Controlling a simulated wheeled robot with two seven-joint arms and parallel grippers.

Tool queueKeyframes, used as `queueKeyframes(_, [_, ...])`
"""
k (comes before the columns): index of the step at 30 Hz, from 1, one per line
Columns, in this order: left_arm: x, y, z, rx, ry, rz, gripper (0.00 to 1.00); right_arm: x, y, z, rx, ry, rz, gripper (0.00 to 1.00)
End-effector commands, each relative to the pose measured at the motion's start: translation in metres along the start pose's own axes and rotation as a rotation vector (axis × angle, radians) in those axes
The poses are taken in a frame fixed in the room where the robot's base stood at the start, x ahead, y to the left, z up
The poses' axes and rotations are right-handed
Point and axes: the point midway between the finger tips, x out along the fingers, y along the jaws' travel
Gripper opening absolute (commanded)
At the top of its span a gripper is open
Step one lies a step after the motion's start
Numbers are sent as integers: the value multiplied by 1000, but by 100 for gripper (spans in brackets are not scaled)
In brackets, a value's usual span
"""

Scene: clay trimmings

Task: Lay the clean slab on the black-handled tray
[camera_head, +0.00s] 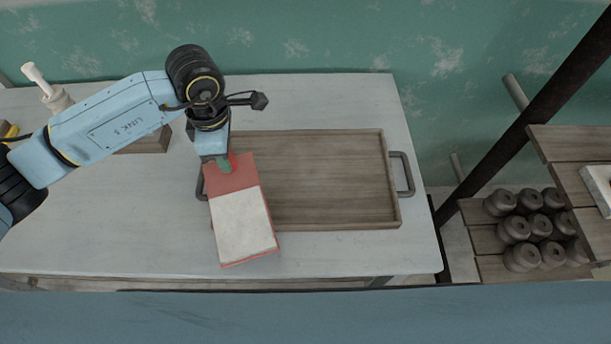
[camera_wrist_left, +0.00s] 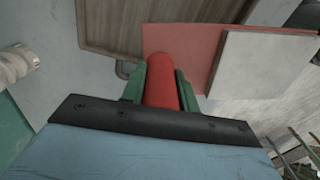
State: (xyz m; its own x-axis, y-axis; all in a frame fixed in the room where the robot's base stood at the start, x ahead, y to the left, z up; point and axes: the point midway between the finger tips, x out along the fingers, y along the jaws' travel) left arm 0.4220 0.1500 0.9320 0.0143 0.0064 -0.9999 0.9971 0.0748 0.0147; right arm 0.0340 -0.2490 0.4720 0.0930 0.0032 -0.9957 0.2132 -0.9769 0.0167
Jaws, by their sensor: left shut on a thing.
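The pale, clean-looking slab (camera_head: 243,225) lies on the outer part of a red board (camera_head: 230,176). In the left wrist view the slab (camera_wrist_left: 262,65) covers much of the board (camera_wrist_left: 180,42). My left gripper (camera_head: 222,163) is shut on the board's red handle, with green fingers (camera_wrist_left: 160,85) on both sides of it. The board and slab hang over the left end of the brown wooden tray (camera_head: 325,180), reaching past its front left corner. The tray has a dark handle at each end; the left one is partly hidden. My right gripper is not in view.
The tray stands on a pale table (camera_head: 110,215), clear to the left front. A wooden block (camera_head: 150,142) and a pale bottle-like object (camera_head: 52,92) are behind my left arm. A shelf (camera_head: 485,240) with several dark round pieces is at the right, past a dark slanted post.

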Motion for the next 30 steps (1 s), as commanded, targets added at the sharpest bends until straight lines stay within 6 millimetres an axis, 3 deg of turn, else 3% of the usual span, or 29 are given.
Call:
queueKeyframes(9, [-19,9,24,-705,-4,-5,0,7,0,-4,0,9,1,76])
queueKeyframes(15, [-28,12,34,-1063,-2,-12,0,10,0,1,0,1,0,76])
queueKeyframes(23, [-28,13,39,-1265,4,-17,0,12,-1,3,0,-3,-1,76])
queueKeyframes(30, [15,12,39,-1275,6,-19,0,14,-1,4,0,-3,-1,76])
